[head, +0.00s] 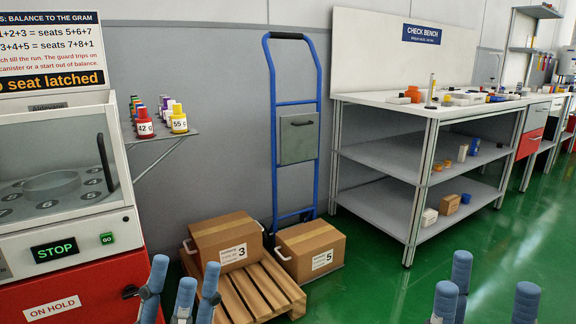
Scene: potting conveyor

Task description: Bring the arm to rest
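My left gripper (184,280) is at the bottom edge, left of centre, in front of the red cabinet and the pallet. Its blue-grey fingers point up, stand apart and hold nothing that I can see. My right gripper (485,288) is at the bottom right, over the green floor. Its fingers also point up, stand apart and have nothing visible between them. The lower parts of both grippers and most of both arms are cut off by the picture's edge.
A machine with a red cabinet (80,293) stands at the left. A wooden pallet (250,298) bears a carton (226,240); another carton (310,248) sits by a blue hand truck (270,130). A check bench (385,104) stands at the right. Green floor (385,285) is clear before it.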

